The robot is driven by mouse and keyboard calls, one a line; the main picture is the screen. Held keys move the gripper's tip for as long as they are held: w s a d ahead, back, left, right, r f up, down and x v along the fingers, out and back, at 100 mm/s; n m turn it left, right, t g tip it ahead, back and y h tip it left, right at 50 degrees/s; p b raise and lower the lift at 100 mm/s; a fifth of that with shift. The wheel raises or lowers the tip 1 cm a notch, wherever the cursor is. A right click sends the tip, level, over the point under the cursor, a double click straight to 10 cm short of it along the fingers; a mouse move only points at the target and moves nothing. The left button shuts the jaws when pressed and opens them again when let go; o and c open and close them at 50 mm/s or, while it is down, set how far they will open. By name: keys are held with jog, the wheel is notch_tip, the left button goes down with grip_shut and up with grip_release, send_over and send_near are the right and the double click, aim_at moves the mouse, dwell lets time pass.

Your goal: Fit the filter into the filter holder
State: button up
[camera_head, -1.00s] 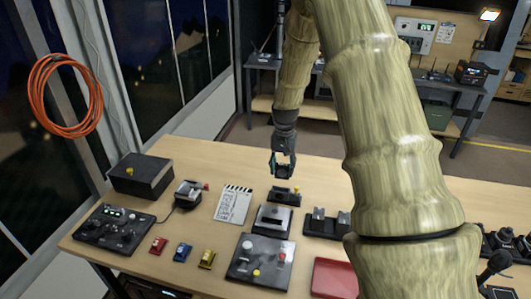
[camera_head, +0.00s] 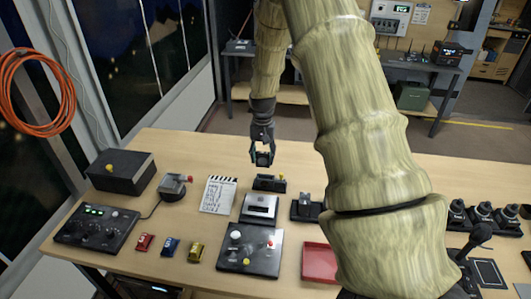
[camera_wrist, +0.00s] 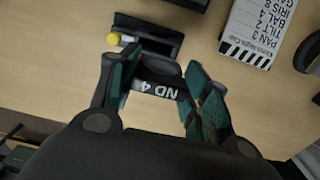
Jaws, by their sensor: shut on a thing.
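My gripper (camera_head: 262,160) is shut on a dark filter (camera_head: 263,159) and holds it above the table. In the wrist view the filter (camera_wrist: 157,90) shows a white label reading "ND 4" between the green-padded fingers (camera_wrist: 158,98). What I take for the filter holder is a small black block with a yellow knob (camera_head: 268,183), on the table just below and slightly right of the gripper in the head view. In the wrist view this holder (camera_wrist: 165,37) lies beyond the fingertips, with a dark slot along it. The filter appears apart from it.
A clapper slate (camera_head: 218,195) lies left of the holder. A black and silver device (camera_head: 260,208) sits in front of it, and another black device (camera_head: 306,207) to the right. A control panel (camera_head: 250,250) and red tray (camera_head: 319,262) are nearer. The table behind is clear.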

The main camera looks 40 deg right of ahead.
aim_at(266, 164)
jog(key=shift+d+f, duration=0.1)
jog(key=shift+f, duration=0.3)
jog(key=shift+s+f, duration=0.15)
jog(key=shift+s, duration=0.1)
jog(key=shift+s+f+b, duration=0.2)
jog(key=shift+s+b, duration=0.3)
jog(key=shift+s, duration=0.25)
jog(key=shift+w+f+b, duration=0.15)
jog(key=shift+w+f, duration=0.2)
jog(key=shift+f, duration=0.3)
jog(key=shift+w+f+b, duration=0.15)
jog(key=shift+w+f, duration=0.2)
jog(key=shift+f, duration=0.25)
jog(key=shift+s+r, duration=0.35)
jog(key=shift+s, duration=0.15)
jog(key=shift+w+f, duration=0.25)
jog(key=shift+w, duration=0.05)
jog(key=shift+s+r, duration=0.15)
jog(key=shift+s, duration=0.15)
